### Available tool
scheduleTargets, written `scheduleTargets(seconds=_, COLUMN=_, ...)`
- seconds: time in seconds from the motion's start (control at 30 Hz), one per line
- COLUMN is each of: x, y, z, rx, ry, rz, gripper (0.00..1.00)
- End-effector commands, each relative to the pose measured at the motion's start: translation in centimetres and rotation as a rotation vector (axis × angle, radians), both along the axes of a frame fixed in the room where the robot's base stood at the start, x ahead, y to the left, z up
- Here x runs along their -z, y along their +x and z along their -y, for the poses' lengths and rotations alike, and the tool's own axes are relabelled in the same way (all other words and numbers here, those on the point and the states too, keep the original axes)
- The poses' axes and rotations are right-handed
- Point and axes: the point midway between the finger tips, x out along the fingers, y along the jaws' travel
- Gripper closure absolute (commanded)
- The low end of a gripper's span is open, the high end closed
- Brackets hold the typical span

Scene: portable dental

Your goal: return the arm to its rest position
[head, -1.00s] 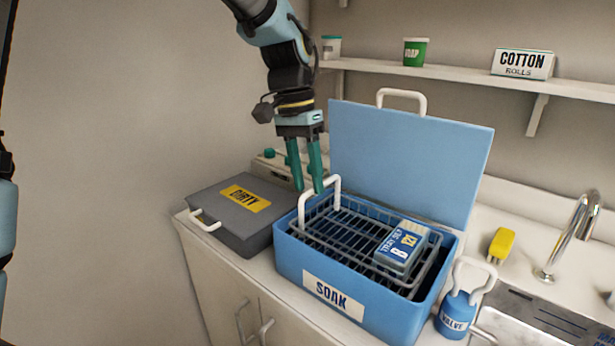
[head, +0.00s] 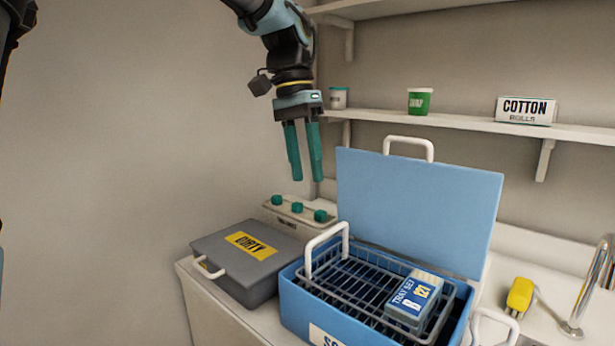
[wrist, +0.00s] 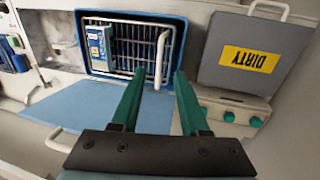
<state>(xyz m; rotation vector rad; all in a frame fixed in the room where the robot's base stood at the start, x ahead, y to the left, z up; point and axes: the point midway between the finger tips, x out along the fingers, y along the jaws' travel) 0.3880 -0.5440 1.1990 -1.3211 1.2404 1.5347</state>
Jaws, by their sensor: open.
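My gripper (head: 306,180) is open and empty, with its two green fingers pointing down. It hangs in the air above the knobbed control box and the gap between the grey box and the blue soak bin. In the wrist view my gripper (wrist: 157,75) has nothing between its fingers. The blue soak bin (head: 296,308) stands open on the counter. Its wire basket (head: 340,285) has a raised white handle and holds a blue and white tray set pack (head: 412,298). The pack and basket also show in the wrist view.
The closed grey DIRTY box (head: 215,245) sits left of the bin. The control box (head: 300,211) with green knobs stands behind. The bin's upright lid (head: 420,205) and the wall shelf (head: 460,124) are to the right. A yellow item (head: 520,295) lies near the faucet (head: 590,290).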

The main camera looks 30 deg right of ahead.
Motion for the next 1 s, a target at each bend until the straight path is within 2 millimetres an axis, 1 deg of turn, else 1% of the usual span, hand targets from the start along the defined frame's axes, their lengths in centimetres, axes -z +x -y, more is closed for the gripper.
scheduleTargets(seconds=0.43, x=0.2, y=0.2, z=-0.2, rx=-0.007, ry=0.001, rz=0.001, gripper=0.55)
scheduleTargets(seconds=0.47, x=0.3, y=0.4, z=-0.4, rx=-0.016, ry=0.002, rz=0.003, gripper=0.55)
scheduleTargets(seconds=0.57, x=1.7, y=2.3, z=-2.2, rx=-0.089, ry=0.007, rz=0.017, gripper=0.55)
scheduleTargets(seconds=0.67, x=4.3, y=5.4, z=-6.0, rx=-0.234, ry=0.016, rz=0.047, gripper=0.55)
scheduleTargets(seconds=0.7, x=5.7, y=6.8, z=-8.1, rx=-0.304, ry=0.021, rz=0.061, gripper=0.55)
scheduleTargets(seconds=0.77, x=7.7, y=8.6, z=-11.6, rx=-0.418, ry=0.027, rz=0.085, gripper=0.55)
scheduleTargets(seconds=0.8, x=9.0, y=9.6, z=-14.0, rx=-0.494, ry=0.030, rz=0.101, gripper=0.55)
scheduleTargets(seconds=0.87, x=10.9, y=10.7, z=-17.9, rx=-0.606, ry=0.037, rz=0.126, gripper=0.55)
scheduleTargets(seconds=0.9, x=12.2, y=11.1, z=-20.4, rx=-0.680, ry=0.042, rz=0.140, gripper=0.55)
scheduleTargets(seconds=0.97, x=14.0, y=11.3, z=-24.3, rx=-0.791, ry=0.047, rz=0.161, gripper=0.55)
scheduleTargets(seconds=1.0, x=15.1, y=11.2, z=-26.7, rx=-0.861, ry=0.051, rz=0.175, gripper=0.55)
